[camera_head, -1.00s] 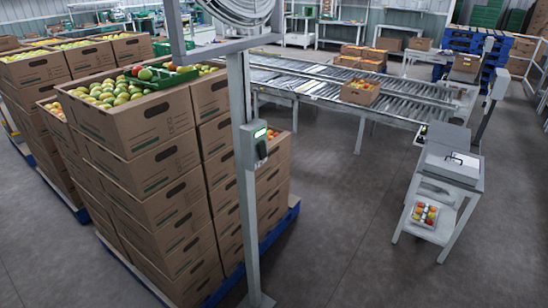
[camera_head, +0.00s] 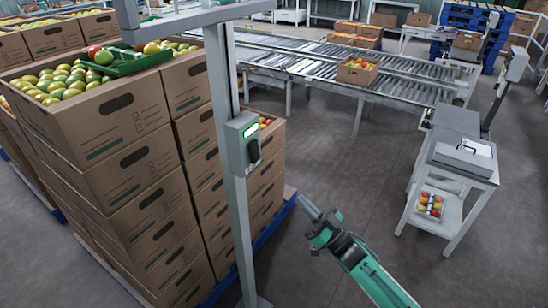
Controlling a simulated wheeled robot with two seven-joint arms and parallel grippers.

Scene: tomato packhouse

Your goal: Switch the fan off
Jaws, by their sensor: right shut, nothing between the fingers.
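The fan's switch box (camera_head: 243,143) is grey and is mounted on a grey upright post (camera_head: 229,200). It has a lit green indicator (camera_head: 250,130) and a dark lever (camera_head: 254,152) below that. The fan itself is out of view above the post's crossbar. My right gripper (camera_head: 306,203) is shut and empty. It is in the lower middle, to the right of the post and below the switch box, apart from both. Its fingers point up and left. My left gripper is not in view.
Stacked cardboard boxes of tomatoes (camera_head: 110,140) stand close behind and left of the post on a blue pallet (camera_head: 272,238). A green tray (camera_head: 125,62) lies on top. A roller conveyor (camera_head: 330,70) runs behind. A grey cart (camera_head: 450,205) stands right. The floor between is clear.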

